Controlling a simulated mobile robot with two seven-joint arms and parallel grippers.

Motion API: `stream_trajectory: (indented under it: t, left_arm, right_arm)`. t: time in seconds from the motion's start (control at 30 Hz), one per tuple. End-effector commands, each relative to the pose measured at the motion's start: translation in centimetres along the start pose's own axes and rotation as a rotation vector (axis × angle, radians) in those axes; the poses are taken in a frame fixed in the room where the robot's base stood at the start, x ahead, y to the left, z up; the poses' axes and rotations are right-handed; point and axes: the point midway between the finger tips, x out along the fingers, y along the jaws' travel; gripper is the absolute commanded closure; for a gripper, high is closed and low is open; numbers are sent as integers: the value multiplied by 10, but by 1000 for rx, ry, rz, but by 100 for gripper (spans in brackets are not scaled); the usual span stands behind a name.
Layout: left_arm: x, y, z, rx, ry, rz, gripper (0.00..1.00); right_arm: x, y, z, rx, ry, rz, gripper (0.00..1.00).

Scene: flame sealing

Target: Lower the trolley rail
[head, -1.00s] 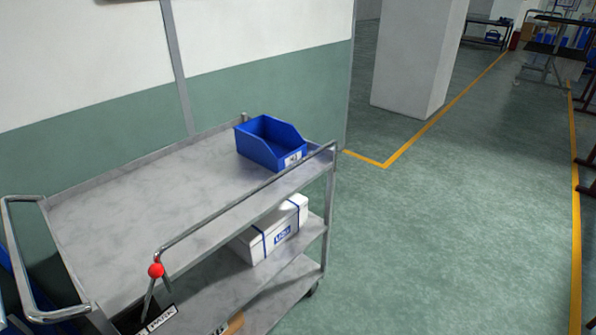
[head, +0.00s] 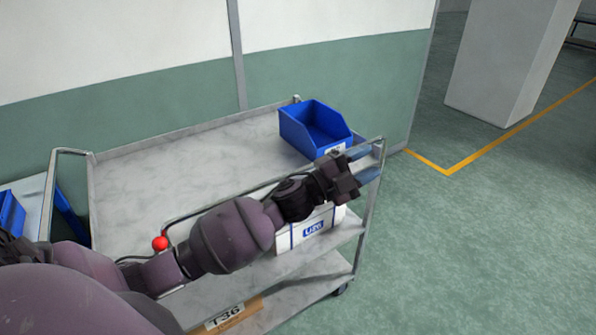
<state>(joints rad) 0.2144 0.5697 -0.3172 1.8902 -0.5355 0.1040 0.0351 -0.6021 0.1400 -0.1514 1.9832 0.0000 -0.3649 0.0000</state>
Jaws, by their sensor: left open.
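The grey metal trolley (head: 180,160) stands against the wall, with its top shelf and lower shelves in view. Its tubular rail (head: 205,210) runs along the near side, standing above the top shelf. My left arm crosses in front of and hides much of it. A lever with a red knob (head: 160,243) is at the rail's left end, its lower part hidden by my arm. My left gripper (head: 368,164) is open and empty at the rail's right end, by the corner post. I cannot tell whether its fingers touch the rail. My right gripper is out of view.
A blue bin (head: 316,130) sits on the top shelf's far right corner, close to my left gripper. A white box (head: 300,235) is on the shelf below, partly hidden. The wall (head: 330,75) is close behind. Open floor (head: 480,250) lies to the right.

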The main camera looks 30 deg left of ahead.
Motion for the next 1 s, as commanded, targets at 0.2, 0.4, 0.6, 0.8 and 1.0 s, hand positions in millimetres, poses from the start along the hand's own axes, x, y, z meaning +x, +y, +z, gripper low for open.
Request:
stream_trajectory:
  t: [0.2,0.4,0.6,0.8,1.0]
  left_arm:
    - [45,-29,-43,446,393,114,58]
    - [50,-24,-51,845,707,361,58]
    - [32,-17,-15,1152,901,732,58]
    - [-3,-31,44,1336,966,1195,58]
    - [-46,-61,94,1365,924,1662,58]
  right_arm:
    - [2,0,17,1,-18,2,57]
    - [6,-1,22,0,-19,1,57]
    - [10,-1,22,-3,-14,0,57]
    - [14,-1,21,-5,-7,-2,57]
    - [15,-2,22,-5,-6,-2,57]
